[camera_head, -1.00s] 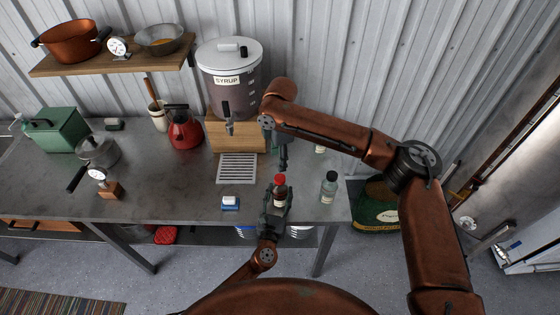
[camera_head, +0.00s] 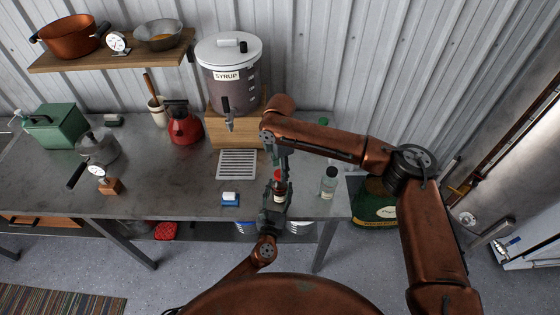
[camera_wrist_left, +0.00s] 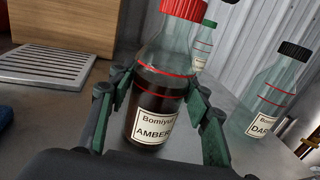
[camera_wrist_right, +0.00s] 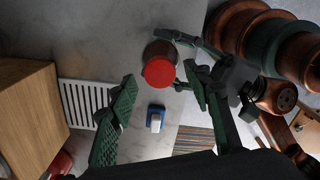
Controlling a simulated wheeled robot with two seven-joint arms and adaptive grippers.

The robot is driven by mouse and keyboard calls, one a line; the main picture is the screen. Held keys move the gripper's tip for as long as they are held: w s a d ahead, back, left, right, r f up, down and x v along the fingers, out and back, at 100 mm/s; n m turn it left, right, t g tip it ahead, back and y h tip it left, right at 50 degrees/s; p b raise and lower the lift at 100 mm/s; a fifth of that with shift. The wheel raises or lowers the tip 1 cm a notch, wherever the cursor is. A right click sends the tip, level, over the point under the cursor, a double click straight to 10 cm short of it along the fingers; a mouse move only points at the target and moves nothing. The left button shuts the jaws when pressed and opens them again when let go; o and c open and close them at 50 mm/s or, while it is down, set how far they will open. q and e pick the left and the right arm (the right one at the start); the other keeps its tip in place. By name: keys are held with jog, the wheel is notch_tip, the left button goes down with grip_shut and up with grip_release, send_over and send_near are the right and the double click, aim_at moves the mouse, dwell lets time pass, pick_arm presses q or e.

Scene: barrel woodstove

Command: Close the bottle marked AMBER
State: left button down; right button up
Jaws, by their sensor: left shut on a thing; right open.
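The AMBER bottle (camera_wrist_left: 154,108) holds dark syrup and stands upright. A red cap (camera_wrist_right: 159,72) is on its top; whether it is tight cannot be told. My left gripper (camera_head: 272,203) is shut around the bottle's body, one finger on each side in the left wrist view (camera_wrist_left: 160,112). My right gripper (camera_head: 279,160) is open, pointing down just above the cap. In the right wrist view (camera_wrist_right: 160,100) the cap lies beyond its fingertips, apart from both fingers.
A clear bottle with a black cap (camera_wrist_left: 280,88) stands to the right; a green-capped bottle (camera_wrist_left: 203,45) is behind. A drip grate (camera_head: 237,164) lies below the syrup pot (camera_head: 229,75). A blue-and-white item (camera_head: 230,199) sits near the table's front edge.

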jog(key=shift+f, duration=0.95)
jog(key=shift+c, duration=0.6)
grip_shut()
jog(key=m, duration=0.8)
jog(key=shift+m, duration=0.3)
jog(key=shift+o, duration=0.6)
grip_release()
jog(key=shift+r, duration=0.1)
